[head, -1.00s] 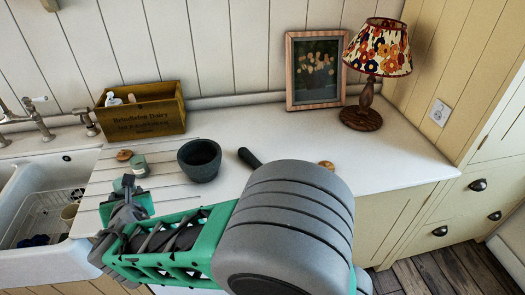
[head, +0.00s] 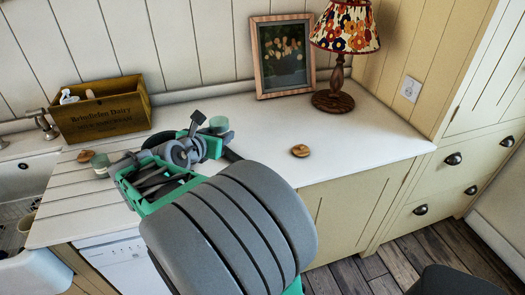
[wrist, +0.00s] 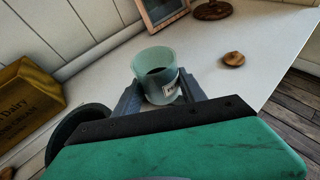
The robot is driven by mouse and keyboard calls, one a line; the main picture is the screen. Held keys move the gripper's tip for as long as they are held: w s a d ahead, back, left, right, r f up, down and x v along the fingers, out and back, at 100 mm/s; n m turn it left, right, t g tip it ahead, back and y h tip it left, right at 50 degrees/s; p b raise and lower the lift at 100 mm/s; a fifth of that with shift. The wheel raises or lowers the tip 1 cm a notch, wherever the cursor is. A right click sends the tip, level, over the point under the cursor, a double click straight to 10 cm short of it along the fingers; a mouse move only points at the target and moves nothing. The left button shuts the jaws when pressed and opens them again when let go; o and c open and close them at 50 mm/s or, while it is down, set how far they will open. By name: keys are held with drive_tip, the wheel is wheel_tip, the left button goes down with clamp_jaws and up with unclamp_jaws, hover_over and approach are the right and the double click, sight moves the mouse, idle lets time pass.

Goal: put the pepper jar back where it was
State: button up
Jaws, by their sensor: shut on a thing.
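My gripper (head: 205,138) is shut on a clear greenish jar (wrist: 161,78), held upright above the worktop. The jar is open at the top, with dark contents low inside and a pale label too small to read, so I cannot confirm that it is the pepper jar. It also shows in the head view (head: 219,124). A similar small jar (head: 99,164) stands on the worktop at the left, beside a round wooden piece (head: 86,156). Another round wooden piece (head: 300,151) lies alone to the right of my gripper; it also shows in the wrist view (wrist: 233,59).
A dark mortar (wrist: 82,128) stands just left of my gripper, mostly hidden in the head view. A wooden crate (head: 105,115), a picture frame (head: 260,80) and a lamp (head: 334,98) stand along the back. The white worktop (head: 365,150) is clear at the right.

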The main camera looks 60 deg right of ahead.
drive_tip(key=s+d+m+g+b, duration=0.2)
drive_tip(key=s+d+m+g, duration=0.3)
drive_tip(key=s, duration=0.7)
drive_tip(key=n, duration=0.1)
hover_over(267, 145)
drive_tip(key=f, duration=0.9)
drive_tip(key=shift+s+a, duration=0.2)
drive_tip(key=shift+a, duration=0.15)
drive_tip(key=shift+w+d+f, duration=0.1)
drive_tip(key=shift+d+f, duration=0.15)
wheel_tip(267, 145, down, 3)
drive_tip(key=shift+w+f, duration=0.1)
drive_tip(key=shift+f, duration=0.05)
drive_tip(key=o, duration=1.5)
drive_tip(key=shift+c, duration=0.2)
